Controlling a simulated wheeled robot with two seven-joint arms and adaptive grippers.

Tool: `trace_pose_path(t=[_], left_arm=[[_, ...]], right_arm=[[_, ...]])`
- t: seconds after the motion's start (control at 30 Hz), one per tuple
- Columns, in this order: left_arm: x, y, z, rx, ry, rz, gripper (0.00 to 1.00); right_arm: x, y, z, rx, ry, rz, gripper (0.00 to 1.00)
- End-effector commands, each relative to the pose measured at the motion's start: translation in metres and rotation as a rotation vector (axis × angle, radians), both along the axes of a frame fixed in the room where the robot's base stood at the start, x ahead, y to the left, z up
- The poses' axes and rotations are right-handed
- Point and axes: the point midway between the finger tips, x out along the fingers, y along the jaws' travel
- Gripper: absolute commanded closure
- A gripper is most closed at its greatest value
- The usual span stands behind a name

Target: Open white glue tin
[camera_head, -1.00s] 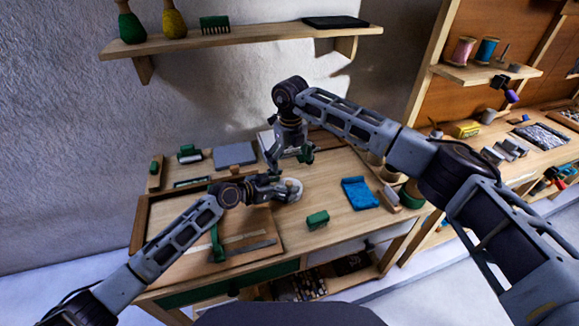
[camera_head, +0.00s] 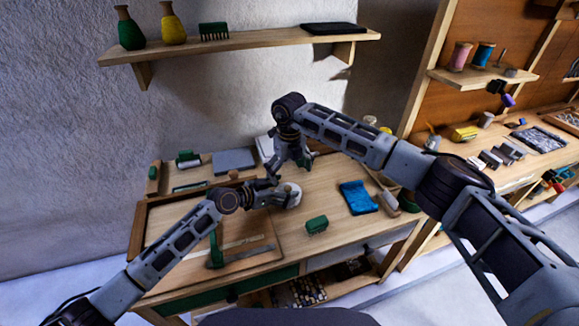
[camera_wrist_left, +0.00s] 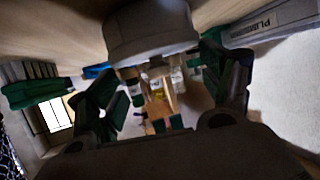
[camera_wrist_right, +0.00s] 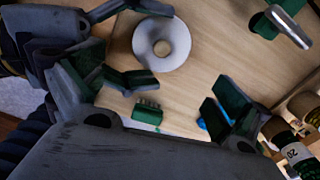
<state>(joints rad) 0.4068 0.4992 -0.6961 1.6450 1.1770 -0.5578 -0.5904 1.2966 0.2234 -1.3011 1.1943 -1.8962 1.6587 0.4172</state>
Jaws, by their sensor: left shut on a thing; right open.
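The white glue tin (camera_head: 292,193) is round and pale, above the middle of the workbench. My left gripper (camera_head: 281,194) is shut on the tin from the left side. In the left wrist view the tin (camera_wrist_left: 150,35) sits between its fingers. My right gripper (camera_head: 290,168) is open and points down, above and close to the tin, apart from it. Its fingers (camera_wrist_right: 155,95) have nothing between them.
A green brush (camera_head: 316,224) and a blue cloth (camera_head: 358,197) lie on the bench to the right. A wooden board (camera_head: 240,240) with a green-handled tool lies front left. A grey block (camera_head: 234,161) stands behind. A wall shelf (camera_head: 250,39) hangs above.

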Motion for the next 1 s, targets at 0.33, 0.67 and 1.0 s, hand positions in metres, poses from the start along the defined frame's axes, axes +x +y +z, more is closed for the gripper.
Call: trace_pose_path(t=[0.33,0.67,1.0], left_arm=[[0.0,0.0,-0.001,0.001,0.0,0.001,0.63],[0.0,0.0,-0.001,0.001,0.0,0.001,0.63],[0.0,0.0,-0.001,0.001,0.001,0.0,0.63]], right_arm=[[-0.001,0.0,-0.043,-0.001,0.003,0.001,0.0],[0.0,0.0,-0.077,0.0,0.0,0.0,0.0],[0.0,0.0,-0.086,0.0,0.0,0.001,0.0]])
